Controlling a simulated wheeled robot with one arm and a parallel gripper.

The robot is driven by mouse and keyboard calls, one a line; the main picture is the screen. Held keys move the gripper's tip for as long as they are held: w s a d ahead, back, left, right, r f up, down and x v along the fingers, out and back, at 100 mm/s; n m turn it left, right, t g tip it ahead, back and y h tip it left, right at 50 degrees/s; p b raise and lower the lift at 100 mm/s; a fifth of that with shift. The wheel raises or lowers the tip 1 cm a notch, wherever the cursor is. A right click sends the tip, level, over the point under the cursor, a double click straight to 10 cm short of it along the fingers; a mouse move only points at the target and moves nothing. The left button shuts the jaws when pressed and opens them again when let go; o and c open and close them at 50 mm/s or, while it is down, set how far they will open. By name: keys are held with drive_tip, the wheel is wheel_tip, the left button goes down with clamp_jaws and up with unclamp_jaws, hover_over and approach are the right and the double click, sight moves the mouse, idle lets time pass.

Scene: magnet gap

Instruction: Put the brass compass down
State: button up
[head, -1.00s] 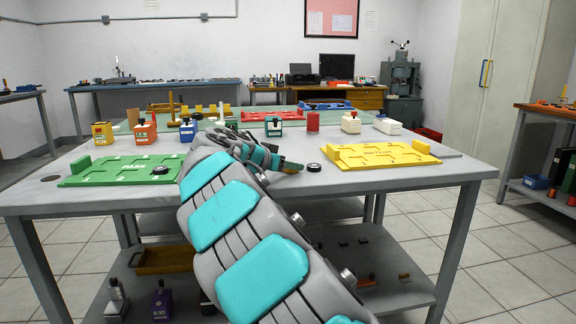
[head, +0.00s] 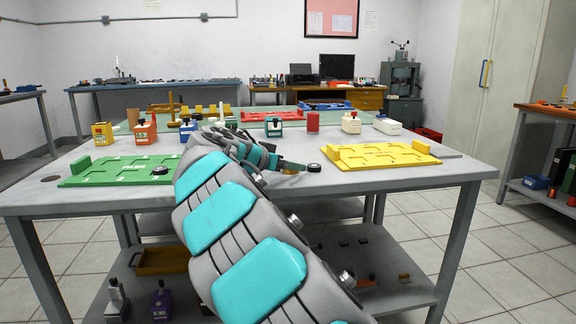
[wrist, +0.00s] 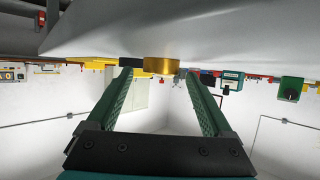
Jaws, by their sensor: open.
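The brass compass (wrist: 161,66) is a round gold-coloured disc. In the wrist view, which looks upside down, it appears to rest on the grey bench top, just past my fingertips and between their lines. My gripper (wrist: 158,76) is open, with clear gaps between the compass and both green fingers. In the head view my gripper (head: 284,165) is low over the front middle of the bench (head: 400,181). The compass is small and mostly hidden by the gripper there.
A black disc (head: 314,167) sits close right of the gripper. A yellow tray (head: 382,154) lies farther right and a green tray (head: 118,170) left, with another black disc (head: 160,170) on it. Several small coloured blocks stand behind. The bench's front edge is near.

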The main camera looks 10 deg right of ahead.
drive_tip(key=v, duration=1.1)
drive_tip(key=shift+s+a+f, duration=0.1)
drive_tip(key=shift+f, duration=0.05)
